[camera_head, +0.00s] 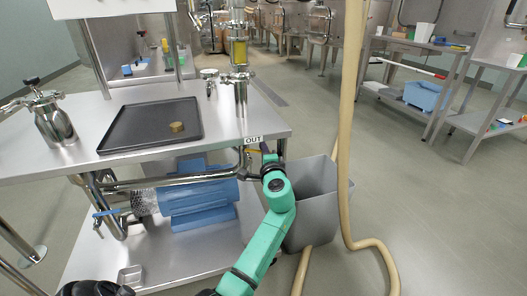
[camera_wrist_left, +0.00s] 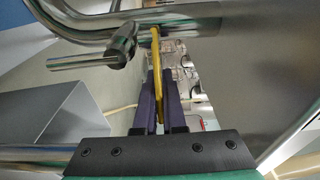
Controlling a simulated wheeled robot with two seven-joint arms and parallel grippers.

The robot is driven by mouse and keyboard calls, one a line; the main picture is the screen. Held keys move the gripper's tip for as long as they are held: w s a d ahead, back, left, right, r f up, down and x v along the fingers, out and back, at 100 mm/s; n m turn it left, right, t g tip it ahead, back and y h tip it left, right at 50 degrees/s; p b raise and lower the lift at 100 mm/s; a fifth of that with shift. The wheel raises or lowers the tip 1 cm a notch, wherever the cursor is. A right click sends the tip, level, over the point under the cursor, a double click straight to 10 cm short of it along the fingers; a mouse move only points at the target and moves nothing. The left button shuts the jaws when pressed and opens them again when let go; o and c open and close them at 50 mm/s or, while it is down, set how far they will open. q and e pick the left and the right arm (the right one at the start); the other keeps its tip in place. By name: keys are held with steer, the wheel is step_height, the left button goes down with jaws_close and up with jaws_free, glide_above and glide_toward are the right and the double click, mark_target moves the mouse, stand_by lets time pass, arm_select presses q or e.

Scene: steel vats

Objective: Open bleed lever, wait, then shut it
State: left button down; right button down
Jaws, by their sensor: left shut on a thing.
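The yellow bleed lever (camera_wrist_left: 157,70) shows in the left wrist view between the two dark purple fingers of my left gripper (camera_wrist_left: 161,74). The fingers are shut on it. The lever's far end meets a steel pipe with a small outlet stub (camera_wrist_left: 85,62). In the head view my left gripper (camera_head: 266,152) is at the table's front right corner, just below the OUT label (camera_head: 254,140). The lever is mostly hidden there by the gripper. My right gripper is not in view.
A grey bin (camera_head: 318,190) stands under the corner, with a beige hose (camera_head: 347,120) beside it. A black tray (camera_head: 135,136) with a small brass piece lies on the steel table. A blue motor (camera_head: 200,198) sits on the lower shelf. Open floor lies right.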

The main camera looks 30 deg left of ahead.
arm_select(q)
steer(key=shift+f, duration=0.1)
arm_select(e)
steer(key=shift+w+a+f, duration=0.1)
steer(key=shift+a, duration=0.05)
arm_select(q)
steer(key=c, duration=1)
jaws_free()
